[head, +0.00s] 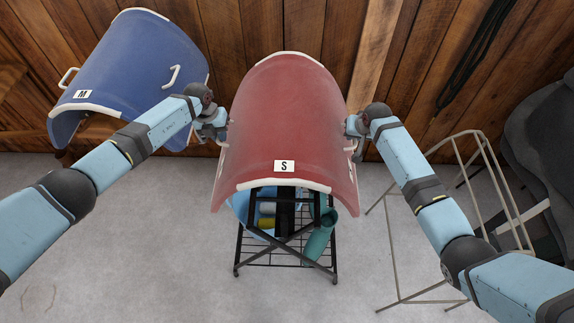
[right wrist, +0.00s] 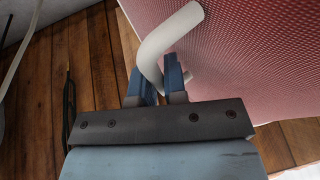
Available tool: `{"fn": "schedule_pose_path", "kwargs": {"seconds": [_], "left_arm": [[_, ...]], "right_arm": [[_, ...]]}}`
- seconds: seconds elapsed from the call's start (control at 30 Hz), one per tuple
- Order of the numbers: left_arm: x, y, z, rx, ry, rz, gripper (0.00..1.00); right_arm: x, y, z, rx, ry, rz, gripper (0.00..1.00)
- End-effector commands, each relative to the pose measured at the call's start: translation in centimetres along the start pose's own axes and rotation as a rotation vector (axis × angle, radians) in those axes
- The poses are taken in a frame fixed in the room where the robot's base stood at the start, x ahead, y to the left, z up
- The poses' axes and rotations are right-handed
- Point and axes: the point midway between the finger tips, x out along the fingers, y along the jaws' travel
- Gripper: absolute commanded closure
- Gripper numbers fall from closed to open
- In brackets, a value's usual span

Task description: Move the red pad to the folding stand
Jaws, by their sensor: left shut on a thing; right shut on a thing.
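The red pad (head: 285,110) is a large arched shell with white edges and an "S" label, in the middle of the head view. It is over a black crossed-leg rack (head: 287,240); whether it touches the rack is hidden. My left gripper (head: 224,130) is shut at its left side, on a handle mostly hidden by the gripper. My right gripper (head: 352,130) is shut on the white right handle (right wrist: 165,40), which shows between the fingers in the right wrist view. A thin beige metal frame (head: 462,150), seemingly the folding stand, stands empty at right, partly behind my right arm.
A blue arched pad (head: 130,65) marked "M" rests at the left on a wooden support. The black rack holds a teal roll (head: 320,238) and other items. A dark grey padded object (head: 545,130) is at the right edge. A wooden wall closes the back.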

Motion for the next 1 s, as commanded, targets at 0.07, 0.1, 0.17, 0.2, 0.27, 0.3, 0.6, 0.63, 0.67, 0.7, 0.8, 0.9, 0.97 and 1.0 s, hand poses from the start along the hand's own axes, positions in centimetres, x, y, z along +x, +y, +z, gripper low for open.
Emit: {"fn": "schedule_pose_path", "kwargs": {"seconds": [0.07,0.1,0.17,0.2,0.27,0.3,0.6,0.63,0.67,0.7,0.8,0.9,0.97,1.0], "left_arm": [[0.1,0.0,0.0,0.001,-0.001,-0.001,1.0],[0.2,0.0,0.0,0.001,-0.001,-0.001,1.0],[0.4,0.0,0.0,0.001,-0.001,-0.001,1.0],[0.6,0.1,0.0,0.001,-0.001,-0.001,1.0],[0.9,0.1,0.0,0.001,-0.001,-0.001,1.0],[1.1,0.2,0.0,0.001,-0.001,-0.001,1.0],[3.0,0.5,0.0,0.001,-0.001,-0.001,1.0],[3.2,0.6,0.0,0.001,-0.001,-0.001,1.0],[3.4,0.6,0.0,0.001,-0.001,-0.001,1.0],[3.7,0.6,0.0,0.001,-0.001,-0.001,1.0],[4.3,0.8,0.0,0.001,-0.001,-0.001,1.0],[5.0,0.9,0.0,0.001,-0.001,-0.001,1.0],[4.5,0.8,0.0,0.001,-0.001,-0.001,0.74],[4.5,0.8,0.0,0.001,0.0,0.0,0.65]], "right_arm": [[0.1,0.0,0.0,-0.001,0.002,-0.001,1.0],[0.2,0.0,0.0,-0.001,0.001,-0.001,1.0],[0.4,0.0,0.1,-0.001,0.001,-0.001,1.0],[0.6,0.1,0.2,-0.001,0.001,-0.001,1.0],[0.8,0.1,0.3,-0.001,0.001,-0.001,1.0],[1.0,0.2,0.4,-0.001,0.001,-0.001,1.0],[2.8,0.5,1.1,-0.001,0.002,-0.001,1.0],[3.0,0.6,1.2,-0.001,0.002,-0.001,1.0],[3.2,0.6,1.3,-0.001,0.002,-0.001,1.0],[3.4,0.6,1.4,-0.001,0.002,-0.001,1.0],[4.0,0.8,1.6,-0.001,0.002,-0.001,1.0],[4.6,0.9,1.9,-0.001,0.002,-0.001,1.0],[4.2,0.8,1.7,-0.001,0.001,-0.001,0.74],[4.2,0.8,1.7,0.0,0.0,0.0,0.65]]}}
